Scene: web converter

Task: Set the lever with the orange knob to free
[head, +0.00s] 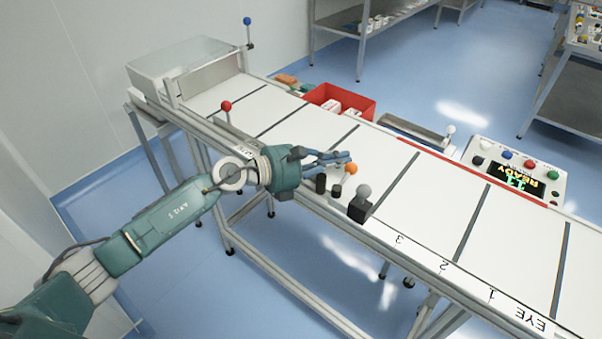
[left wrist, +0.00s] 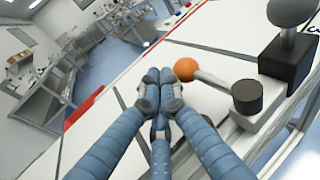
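The lever's orange knob (head: 350,169) is at the near edge of the white conveyor table. In the left wrist view the orange knob (left wrist: 186,68) sits on a pale rod that runs right to a black round pivot (left wrist: 247,97). My left gripper (head: 340,157) reaches in from the left, low over the table beside the knob. Whether a fingertip touches the knob is unclear. My right gripper is not in view.
A grey ball-topped lever on a black block (head: 360,207) stands just right of the orange one. Levers with red (head: 226,106), blue (head: 247,21) and white (head: 450,129) knobs stand farther off. A button panel (head: 514,171) reads READY. A red bin (head: 341,101) sits behind the table.

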